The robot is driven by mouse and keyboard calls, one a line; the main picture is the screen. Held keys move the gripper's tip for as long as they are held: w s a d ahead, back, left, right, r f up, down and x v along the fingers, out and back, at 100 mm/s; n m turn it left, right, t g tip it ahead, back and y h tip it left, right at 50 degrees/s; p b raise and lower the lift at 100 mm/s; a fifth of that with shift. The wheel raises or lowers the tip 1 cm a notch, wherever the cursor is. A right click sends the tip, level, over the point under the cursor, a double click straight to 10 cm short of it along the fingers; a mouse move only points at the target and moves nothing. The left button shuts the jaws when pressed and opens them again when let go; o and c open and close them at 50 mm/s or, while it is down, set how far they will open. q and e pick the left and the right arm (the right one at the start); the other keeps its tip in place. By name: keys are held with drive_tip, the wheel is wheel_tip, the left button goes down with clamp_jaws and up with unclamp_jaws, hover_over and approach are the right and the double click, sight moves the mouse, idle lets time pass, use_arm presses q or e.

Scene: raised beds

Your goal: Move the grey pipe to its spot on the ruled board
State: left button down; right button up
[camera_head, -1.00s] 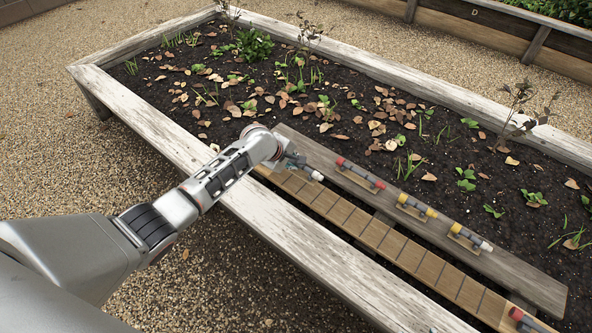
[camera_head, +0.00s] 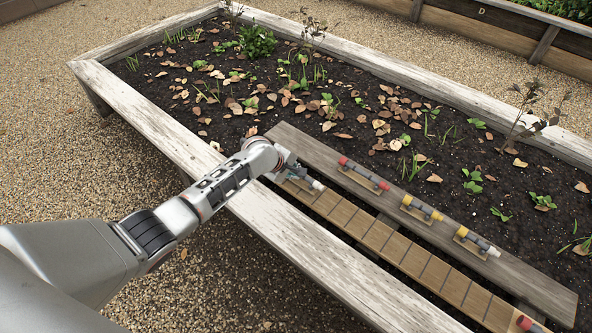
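My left gripper (camera_head: 291,172) is at the far left end of the ruled board (camera_head: 392,247), a long tan plank with dark cross lines. It appears shut on a short grey pipe with a white end (camera_head: 316,185), which sticks out to the right of the fingers. The pipe is over the ruled board near its left end; whether it touches the board I cannot tell. The fingers and the pipe's other end are mostly hidden by my wrist. My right gripper is not in view.
A grey plank (camera_head: 460,217) behind carries a red-ended pipe (camera_head: 363,174), a yellow-ended pipe (camera_head: 422,208) and a yellow-and-white-ended pipe (camera_head: 477,242) on small bases. Another red-ended piece (camera_head: 526,323) is at the ruled board's near end. A weathered wooden bed rim (camera_head: 270,228) runs in front.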

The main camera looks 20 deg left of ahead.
use_arm(q)
drive_tip(key=c, duration=2.1)
unclamp_jaws()
